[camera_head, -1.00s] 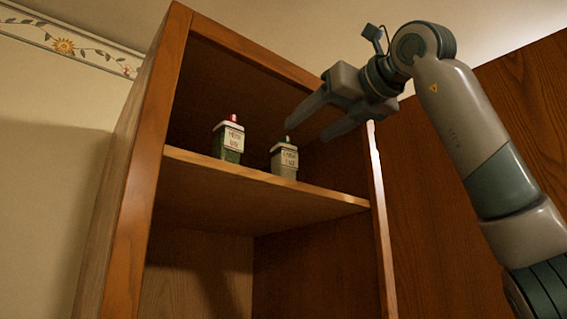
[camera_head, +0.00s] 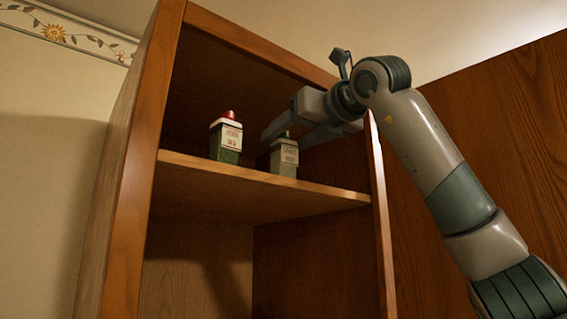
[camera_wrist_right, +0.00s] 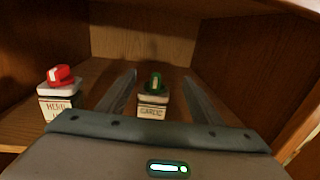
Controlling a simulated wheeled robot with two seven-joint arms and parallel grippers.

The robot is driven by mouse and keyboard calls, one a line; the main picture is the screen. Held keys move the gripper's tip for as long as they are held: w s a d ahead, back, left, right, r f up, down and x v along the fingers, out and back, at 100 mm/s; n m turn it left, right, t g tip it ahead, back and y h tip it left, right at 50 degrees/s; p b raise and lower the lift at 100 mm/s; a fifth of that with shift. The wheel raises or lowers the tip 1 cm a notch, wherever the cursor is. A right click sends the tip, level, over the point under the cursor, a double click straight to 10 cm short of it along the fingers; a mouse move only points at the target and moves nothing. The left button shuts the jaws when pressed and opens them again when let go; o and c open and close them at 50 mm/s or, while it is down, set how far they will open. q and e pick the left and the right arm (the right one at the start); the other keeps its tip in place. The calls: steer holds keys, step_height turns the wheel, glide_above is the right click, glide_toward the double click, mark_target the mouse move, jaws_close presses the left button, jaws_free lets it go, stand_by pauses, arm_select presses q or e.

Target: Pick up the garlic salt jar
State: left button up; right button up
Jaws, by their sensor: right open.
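The garlic salt jar (camera_head: 284,158) stands upright on the cabinet shelf, with a green top and a pale label. In the right wrist view the jar (camera_wrist_right: 153,104) shows its label reading "GARLIC", between my two fingers. My right gripper (camera_head: 281,138) is open and reaches into the cabinet from the right, its fingers at about the height of the jar's top in the head view. I cannot tell whether a finger touches the jar. The right gripper (camera_wrist_right: 155,88) shows no object held. My left gripper is not in view.
A red-topped herb jar (camera_head: 227,139) stands to the left of the garlic salt jar; it also shows in the right wrist view (camera_wrist_right: 59,88). The wooden shelf (camera_head: 220,180) has side walls, and the cabinet's right front edge (camera_head: 378,190) is close to my arm.

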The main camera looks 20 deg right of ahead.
mark_target(274, 146)
steer(key=shift+w+a+r+p, duration=0.1)
steer(key=shift+w+a+p, duration=0.15)
steer(key=shift+w+p, duration=0.25)
steer(key=p+x, duration=0.2)
steer(key=x, duration=0.1)
steer(key=shift+w+a+p, duration=0.15)
steer(key=shift+a+p, duration=0.2)
steer(key=shift+p, duration=0.05)
steer(key=shift+w, duration=0.35)
steer(key=shift+f, duration=0.25)
jaws_close()
steer(key=shift+r, duration=0.2)
